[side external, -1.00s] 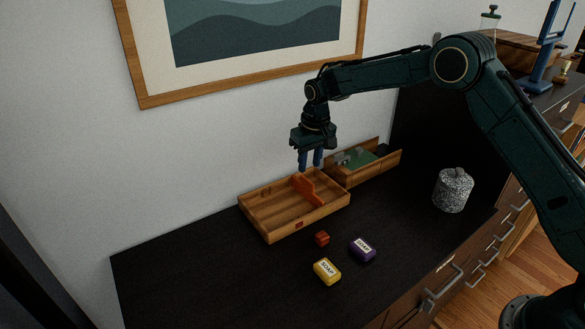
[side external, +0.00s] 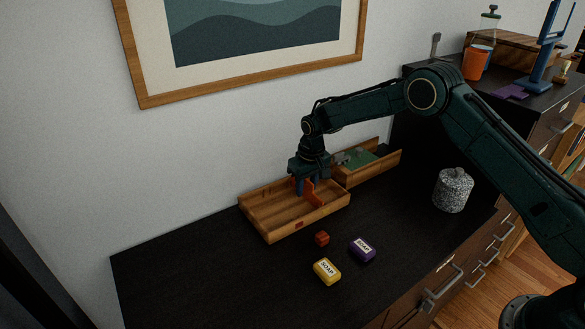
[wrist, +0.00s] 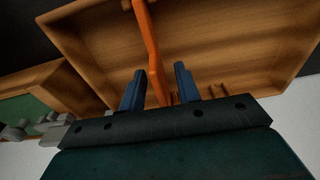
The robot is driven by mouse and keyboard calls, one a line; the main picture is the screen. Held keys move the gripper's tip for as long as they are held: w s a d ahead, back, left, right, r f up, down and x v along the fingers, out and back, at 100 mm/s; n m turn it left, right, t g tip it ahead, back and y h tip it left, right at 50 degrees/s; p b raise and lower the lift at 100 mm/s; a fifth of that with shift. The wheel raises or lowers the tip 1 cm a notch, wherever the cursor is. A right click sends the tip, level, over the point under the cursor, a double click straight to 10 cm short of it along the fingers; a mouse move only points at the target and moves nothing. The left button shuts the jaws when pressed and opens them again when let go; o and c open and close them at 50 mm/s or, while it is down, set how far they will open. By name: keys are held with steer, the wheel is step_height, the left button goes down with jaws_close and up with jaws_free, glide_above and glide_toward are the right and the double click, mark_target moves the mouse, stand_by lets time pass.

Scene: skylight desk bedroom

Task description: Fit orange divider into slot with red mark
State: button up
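The orange divider (side external: 314,194) stands on edge inside the wooden tray (side external: 270,234), running from the back wall toward the front, right of the tray's middle. A red mark (side external: 299,225) is on the tray's front wall, left of the divider. My gripper (side external: 304,188) is low over the back part of the tray. In the wrist view my gripper (wrist: 160,88) is open, with one blue finger on each side of the divider (wrist: 150,45) and gaps visible. Small slot ribs show at the tray's back wall; the divider's lower edge is partly hidden.
A second wooden box with a green interior (side external: 358,158) stands right behind the tray. A red cube (side external: 322,239), a yellow soap (side external: 327,271) and a purple soap (side external: 362,250) lie in front. A speckled jar (side external: 453,190) stands right. The desk's left front is clear.

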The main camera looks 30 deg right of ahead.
jaws_close()
steer(key=shift+r, duration=0.15)
steer(key=shift+r, duration=3.35)
steer(key=a+r, duration=0.3)
steer(key=a, duration=0.5)
steer(key=shift+a, duration=0.3)
steer(key=shift+r, duration=0.1)
